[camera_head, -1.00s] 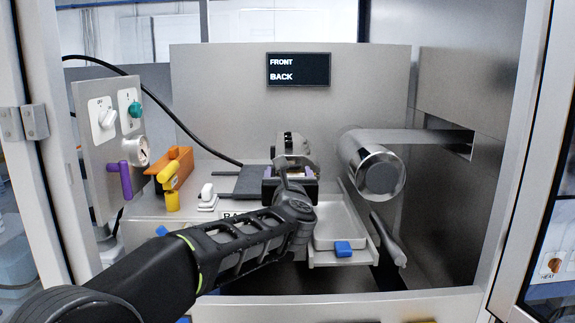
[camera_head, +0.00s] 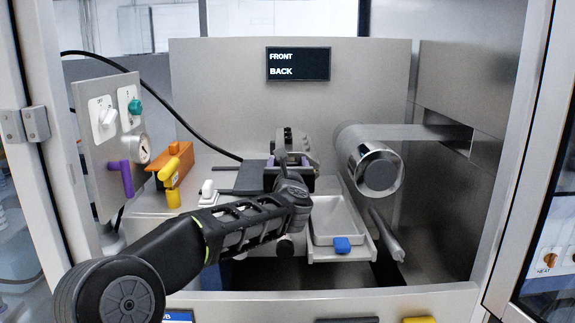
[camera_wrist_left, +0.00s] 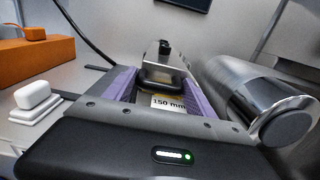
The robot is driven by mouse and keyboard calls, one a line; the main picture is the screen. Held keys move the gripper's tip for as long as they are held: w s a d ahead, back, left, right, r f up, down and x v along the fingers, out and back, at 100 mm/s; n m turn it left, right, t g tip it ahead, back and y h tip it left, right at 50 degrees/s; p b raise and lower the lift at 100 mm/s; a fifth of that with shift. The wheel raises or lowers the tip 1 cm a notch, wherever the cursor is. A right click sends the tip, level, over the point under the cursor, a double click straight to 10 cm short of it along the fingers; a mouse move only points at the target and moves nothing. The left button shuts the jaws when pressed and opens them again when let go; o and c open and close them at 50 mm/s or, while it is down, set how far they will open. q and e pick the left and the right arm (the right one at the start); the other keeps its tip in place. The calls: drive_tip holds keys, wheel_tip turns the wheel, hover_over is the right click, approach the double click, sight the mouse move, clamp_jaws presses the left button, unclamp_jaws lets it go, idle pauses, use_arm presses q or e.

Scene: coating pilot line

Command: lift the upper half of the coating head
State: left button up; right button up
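The coating head's upper half (camera_head: 287,135) is a grey block in the middle of the cabinet, partly hidden behind my left gripper. In the left wrist view its black loop handle (camera_wrist_left: 165,80) faces me, with a "150 mm" label (camera_wrist_left: 168,103) below it. My left gripper (camera_head: 292,160) is in front of the head. Its purple fingers (camera_wrist_left: 164,84) stand apart, one on each side of the handle, and look open. I cannot tell whether they touch it. My right gripper is not in view.
A shiny roller (camera_head: 373,165) stands close on the right. A pale tray (camera_head: 323,238) with a blue tab lies below it. An orange block (camera_head: 165,158), a white toggle (camera_head: 207,191) and a control panel (camera_head: 103,152) are at the left. The back wall carries a FRONT/BACK display (camera_head: 298,67).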

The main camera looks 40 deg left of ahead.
use_arm(q)
drive_tip(key=shift+a, duration=0.1)
clamp_jaws()
idle(0.4)
drive_tip(key=shift+s+n+b, duration=0.1)
drive_tip(key=shift+n+b, duration=0.3)
drive_tip(key=shift+b, duration=0.4)
drive_tip(key=shift+s+a+r+n+b, duration=0.1)
drive_tip(key=shift+s+a+n+b, duration=0.6)
drive_tip(key=shift+n+b, duration=2)
drive_tip(key=shift+s+a+n+b, duration=0.4)
drive_tip(key=shift+a+n+b, duration=0.45)
drive_tip(key=shift+n+b, duration=1.8)
drive_tip(key=shift+s+a+r+n+b, duration=0.1)
drive_tip(key=shift+s+a+n+b, duration=0.6)
drive_tip(key=shift+n+b, duration=2)
drive_tip(key=shift+w+a+f+m+b, duration=0.1)
drive_tip(key=shift+w+m+b, duration=0.05)
drive_tip(key=shift+m+b, duration=0.35)
drive_tip(key=shift+o, duration=2.1)
unclamp_jaws()
drive_tip(key=shift+o, duration=0.3)
drive_tip(key=shift+r, duration=0.25)
